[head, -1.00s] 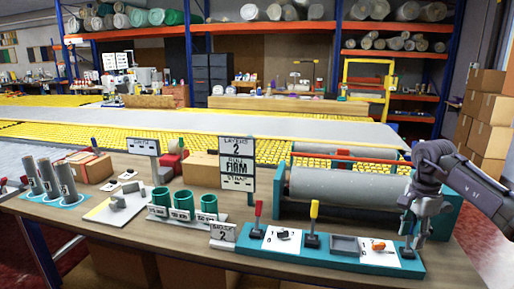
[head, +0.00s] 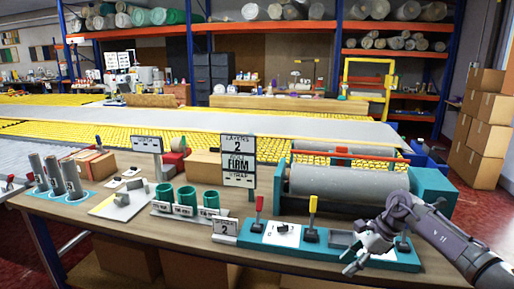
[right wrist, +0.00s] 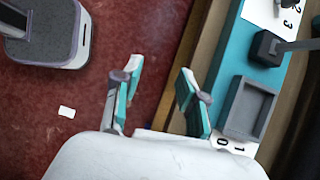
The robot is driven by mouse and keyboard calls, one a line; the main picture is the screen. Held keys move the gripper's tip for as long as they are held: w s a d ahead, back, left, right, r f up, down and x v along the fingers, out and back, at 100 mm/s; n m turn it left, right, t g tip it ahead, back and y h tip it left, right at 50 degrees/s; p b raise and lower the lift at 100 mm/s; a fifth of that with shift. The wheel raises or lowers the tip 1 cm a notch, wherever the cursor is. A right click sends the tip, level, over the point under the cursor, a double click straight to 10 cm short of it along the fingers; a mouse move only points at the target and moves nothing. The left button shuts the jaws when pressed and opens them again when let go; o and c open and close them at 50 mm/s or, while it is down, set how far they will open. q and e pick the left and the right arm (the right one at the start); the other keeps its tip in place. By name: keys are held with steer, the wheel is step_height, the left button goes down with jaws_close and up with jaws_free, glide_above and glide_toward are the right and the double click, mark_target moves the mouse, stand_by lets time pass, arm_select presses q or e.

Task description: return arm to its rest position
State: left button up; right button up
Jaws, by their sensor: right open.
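My right arm (head: 450,240) comes in from the lower right in the head view. Its gripper (head: 358,258) is open, over or just in front of the front edge of the teal board (head: 283,255). In the right wrist view the two fingers (right wrist: 160,75) are apart with nothing between them; red floor shows in the gap. The gripper and wrist hide much of the board's right part in the head view. My left gripper is in neither view now.
The board carries a red-handled lever (head: 259,205), a yellow-handled lever (head: 312,210) and a grey tray (right wrist: 248,108). A grey roller (head: 345,183) stands behind it. Green cups (head: 187,197) and a sign (head: 238,160) stand left. Free floor (right wrist: 70,140) lies before the table.

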steer(key=a+f+m+t+y, duration=0.4)
steer(key=a+f+m+y, duration=0.2)
steer(key=a+f+m, duration=0.55)
steer(key=s+d+f+m+t+h+p, duration=0.1)
steer(key=s+d+f+m+t+h, duration=0.15)
steer(key=f+m, duration=0.45)
steer(key=s+d+f+m+t+h, duration=0.1)
steer(key=s+f+m+t+h, duration=0.1)
steer(key=s+f+m, duration=0.35)
steer(key=s+d+f+m+t+h+p, duration=0.1)
steer(key=d+f+m+t+h, duration=0.1)
steer(key=f+m, duration=0.65)
steer(key=s+d+f+m+g+h, duration=0.2)
steer(key=s+f+m, duration=0.2)
steer(key=s+f, duration=0.5)
steer(key=s+d+f+m+g+h, duration=0.2)
steer(key=s+f+m, duration=0.25)
steer(key=s, duration=0.75)
steer(key=s+d+f+m+g+h, duration=0.1)
steer(key=s+f+m+g, duration=0.35)
steer(key=s, duration=0.65)
steer(key=s+f+m+g, duration=0.1)
steer(key=s+f+m, duration=0.3)
steer(key=s, duration=1)
steer(key=shift+s+a+g+h, duration=0.15)
steer(key=shift+s+g+h, duration=0.15)
steer(key=shift+s+h, duration=0.05)
